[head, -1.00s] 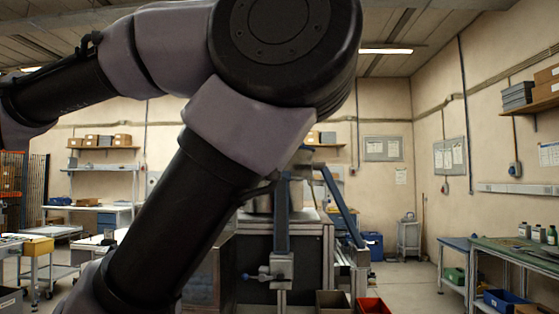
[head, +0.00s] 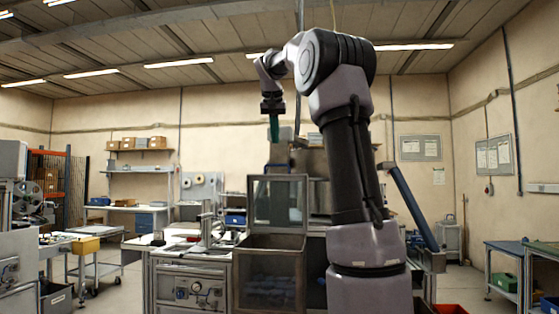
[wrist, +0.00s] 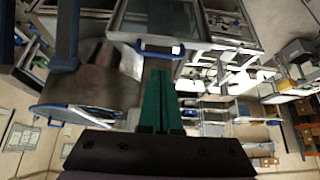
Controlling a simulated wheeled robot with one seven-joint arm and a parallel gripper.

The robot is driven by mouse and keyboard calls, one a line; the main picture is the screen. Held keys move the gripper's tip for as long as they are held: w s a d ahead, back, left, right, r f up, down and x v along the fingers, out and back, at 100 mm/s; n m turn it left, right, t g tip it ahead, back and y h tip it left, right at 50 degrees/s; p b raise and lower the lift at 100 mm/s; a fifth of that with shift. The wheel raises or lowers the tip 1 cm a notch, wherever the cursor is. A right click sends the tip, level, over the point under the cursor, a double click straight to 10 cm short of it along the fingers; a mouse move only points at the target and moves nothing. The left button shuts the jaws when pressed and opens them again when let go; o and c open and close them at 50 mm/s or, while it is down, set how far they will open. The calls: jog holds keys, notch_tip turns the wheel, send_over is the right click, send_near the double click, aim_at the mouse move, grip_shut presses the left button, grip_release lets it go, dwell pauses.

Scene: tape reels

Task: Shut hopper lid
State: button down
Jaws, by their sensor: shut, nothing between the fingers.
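The hopper (head: 270,242) is a dark-framed bin with clear walls, in the lower middle of the head view. Its lid (head: 278,202), a framed clear panel, stands raised above the bin's back, so the top is open. My gripper (head: 273,138) has green fingers pointing down and shut, above the lid's top edge in the picture. In the wrist view, the shut green fingers (wrist: 161,76) point toward a framed panel (wrist: 222,42) with a blue handle (wrist: 160,48). It looks like the lid. The fingertips look apart from the handle; the depth gap is unclear.
My arm hides what lies right of the hopper in the head view. A bench with a control panel (head: 193,288) stands left of the hopper. A blue sloping post (head: 412,207) stands right of my arm. Open floor shows at the far left.

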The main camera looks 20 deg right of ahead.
jog(key=x, duration=0.3)
jog(key=d+x, duration=0.1)
jog(key=x, duration=0.3)
jog(key=w+r+x, duration=0.1)
jog(key=x, duration=0.2)
jog(key=shift+w+d, duration=0.2)
jog(key=shift+d, duration=0.05)
jog(key=shift+a, duration=0.1)
